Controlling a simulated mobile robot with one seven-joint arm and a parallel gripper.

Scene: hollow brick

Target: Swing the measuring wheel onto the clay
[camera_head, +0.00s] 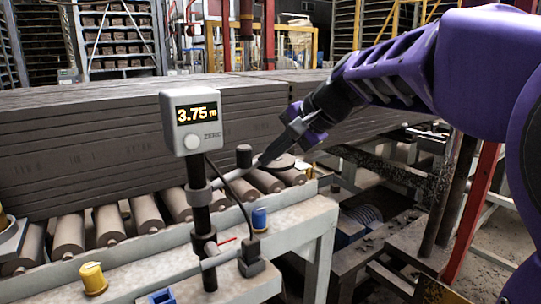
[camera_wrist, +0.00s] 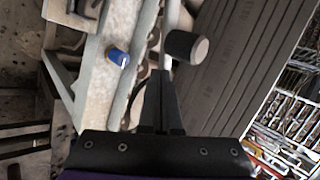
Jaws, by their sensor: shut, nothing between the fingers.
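The clay (camera_head: 110,140) is a long grey, grooved block lying on rollers. It also fills the right of the wrist view (camera_wrist: 240,60). A black post carries a display box (camera_head: 194,122) reading 3.75 m. A thin pale lever (camera_head: 232,176) runs from the post toward a dark upright knob (camera_head: 244,155). Contact is unclear.
A blue button (camera_head: 259,219) and a yellow one (camera_head: 93,278) stand on the pale frame (camera_head: 300,215) in front. A black cable hangs beside the post. Rollers (camera_head: 145,213) line the clay's near side. A red post (camera_head: 474,210) stands at the right.

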